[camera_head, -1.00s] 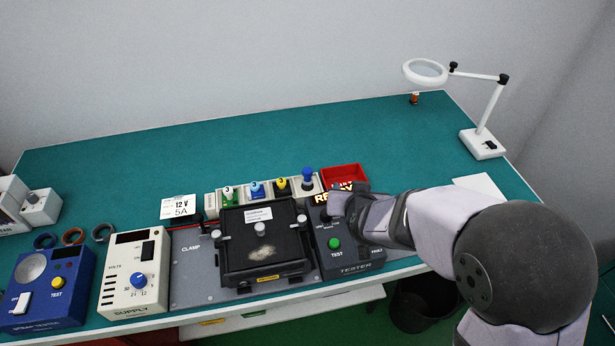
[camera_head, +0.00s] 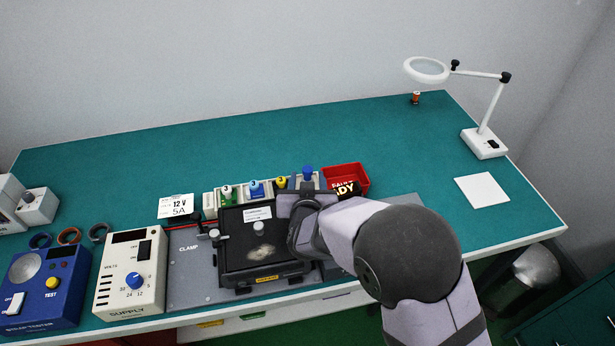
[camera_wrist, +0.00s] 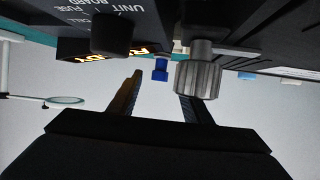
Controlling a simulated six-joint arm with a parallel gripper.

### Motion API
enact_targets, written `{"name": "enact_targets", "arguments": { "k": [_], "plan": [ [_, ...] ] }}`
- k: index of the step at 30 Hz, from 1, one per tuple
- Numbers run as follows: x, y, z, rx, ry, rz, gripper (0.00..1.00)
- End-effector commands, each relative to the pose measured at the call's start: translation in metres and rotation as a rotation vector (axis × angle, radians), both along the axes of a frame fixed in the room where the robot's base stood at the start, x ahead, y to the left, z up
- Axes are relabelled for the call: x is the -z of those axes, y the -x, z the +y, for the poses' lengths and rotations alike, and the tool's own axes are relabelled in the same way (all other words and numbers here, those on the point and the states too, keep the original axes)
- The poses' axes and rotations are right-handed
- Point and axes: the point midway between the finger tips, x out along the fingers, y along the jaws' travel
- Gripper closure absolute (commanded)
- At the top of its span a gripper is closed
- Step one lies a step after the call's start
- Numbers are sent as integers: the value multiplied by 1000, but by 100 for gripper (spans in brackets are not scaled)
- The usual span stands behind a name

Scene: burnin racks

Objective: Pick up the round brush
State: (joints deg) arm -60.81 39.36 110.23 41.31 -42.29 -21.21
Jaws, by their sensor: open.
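No thing in view can be told surely as the round brush. A small blue-topped item (camera_head: 308,172) stands upright at the right end of the row of slots behind the clamp fixture; it could be the brush handle, but its lower part is hidden. In the wrist view a small blue piece (camera_wrist: 160,70) shows beyond the fingertips, seemingly the same item. My gripper (camera_head: 298,200) is in front of the row, over the right side of the fixture. In the wrist view its two fingers (camera_wrist: 160,88) are apart with nothing between them.
A grey ribbed knob (camera_wrist: 198,78) is close to the right finger in the wrist view. The clamp fixture (camera_head: 232,262) is below my gripper. A red bin (camera_head: 352,172) stands right of the row. A magnifier lamp (camera_head: 485,143) is far right.

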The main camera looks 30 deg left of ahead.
Motion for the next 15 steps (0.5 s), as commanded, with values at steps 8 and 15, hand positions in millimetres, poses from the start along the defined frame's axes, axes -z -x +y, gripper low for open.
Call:
{"name": "enact_targets", "arguments": {
  "k": [8, 15],
  "plan": [
    [4, -9, 5, 1, 1, 1, 55],
    [14, -29, 17, 1, 1, 1, 55]
  ]
}}
